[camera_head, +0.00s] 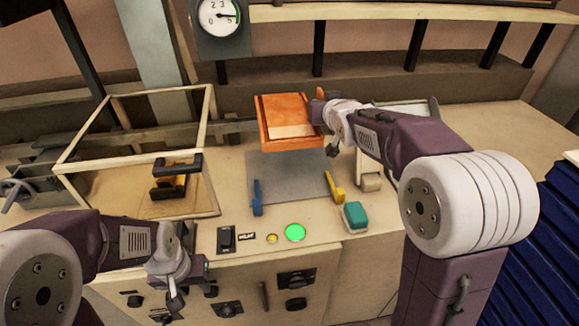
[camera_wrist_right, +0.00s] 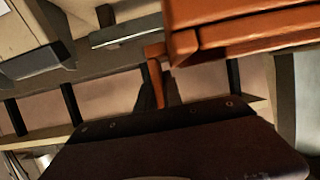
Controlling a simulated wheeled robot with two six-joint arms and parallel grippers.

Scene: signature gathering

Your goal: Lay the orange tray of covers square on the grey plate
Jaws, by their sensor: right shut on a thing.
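The orange tray (camera_head: 281,107) is a shallow box, held up behind the grey plate (camera_head: 290,183) and slightly turned relative to it. A paler panel shows along its near part; the covers cannot be made out singly. My right gripper (camera_head: 319,106) is shut on the tray at its right side. The grey plate lies bare on the bench top. My left gripper (camera_head: 190,294) hangs empty at the bench's front, fingers apart.
A frame-edged case (camera_head: 140,192) stands left. A green lit button (camera_head: 295,232) is in front. A gauge (camera_head: 219,17) hangs behind.

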